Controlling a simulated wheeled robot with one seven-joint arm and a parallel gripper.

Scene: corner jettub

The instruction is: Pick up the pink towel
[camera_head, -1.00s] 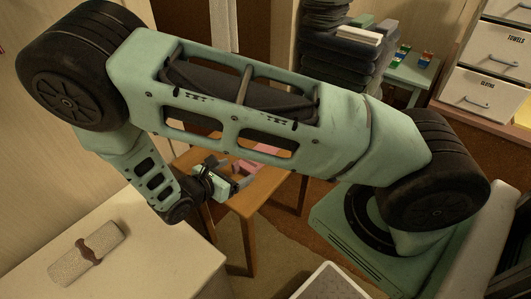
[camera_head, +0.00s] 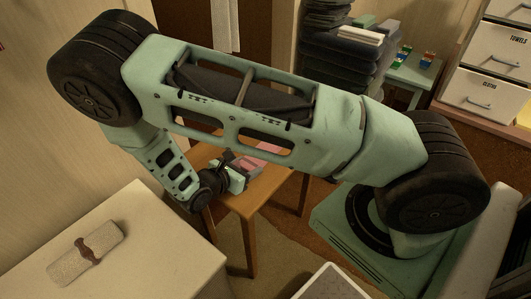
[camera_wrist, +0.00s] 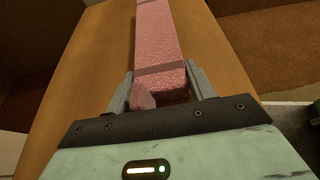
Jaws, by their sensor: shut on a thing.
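The pink towel (camera_wrist: 162,40) is a long folded block lying on the brown wooden table; its near end is between my gripper's fingers in the wrist view. My gripper (camera_wrist: 167,88) is shut on this end, one grey finger on each side. In the head view the towel (camera_head: 268,148) shows only partly behind my arm, and my gripper (camera_head: 236,168) is over the table beside it.
The small wooden table (camera_head: 250,201) has bare wood on both sides of the towel. Dark folded towels (camera_head: 338,55) are stacked at the back, near labelled drawers (camera_head: 487,88).

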